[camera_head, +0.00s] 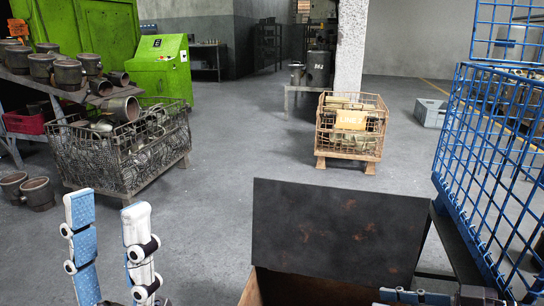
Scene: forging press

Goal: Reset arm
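My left gripper (107,207) stands at the lower left with its two white and blue fingers pointing up. The fingers are wide apart, with only bare floor seen between them, so it is open and empty. Part of my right gripper (416,297) shows at the bottom edge on the right, lying sideways by the right side of an open dark box. Only a blue and white finger shows there; the rest is cut off, so its opening is hidden.
The dark metal box (335,235) has its rusty panel raised in front of me. A blue wire cage (490,160) stands close at right. A wire basket of parts (120,150) and cylinders (38,193) are at left. The middle floor is clear to a crate (350,130).

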